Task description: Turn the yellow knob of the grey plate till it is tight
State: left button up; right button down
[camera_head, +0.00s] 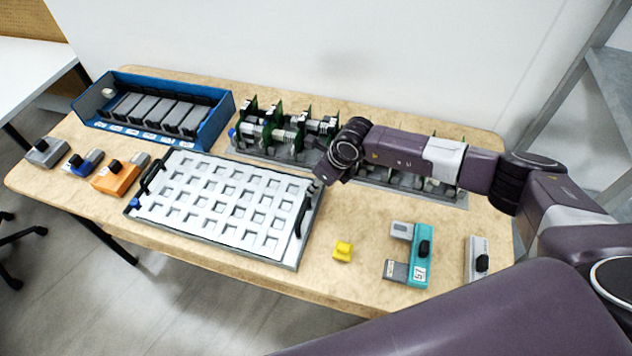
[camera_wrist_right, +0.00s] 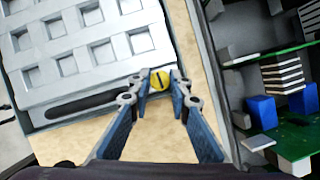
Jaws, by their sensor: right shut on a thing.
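The grey plate (camera_head: 141,213) with rows of square pockets lies on the table, left of the middle in the head view. Its pocketed face also shows at the upper left of the right wrist view (camera_wrist_right: 73,46). The round yellow knob (camera_wrist_right: 160,80) has a dark slot and sits by the plate's edge, near the end of a black handle (camera_wrist_right: 82,105). My right gripper (camera_wrist_right: 160,76) is shut on the knob, one finger on each side. In the head view my right gripper (camera_head: 318,184) is at the plate's back right corner and the knob is hidden.
A row of green circuit boards (camera_head: 270,128) stands behind the plate, close to my right wrist. A blue bin (camera_head: 205,135) of grey modules is at the back left.

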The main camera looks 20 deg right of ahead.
jog(key=shift+m, duration=0.5)
jog(key=c, duration=2)
grip_release()
jog(key=shift+c, duration=0.2)
jog(key=v, duration=1.2)
jog(key=shift+s+a, duration=0.15)
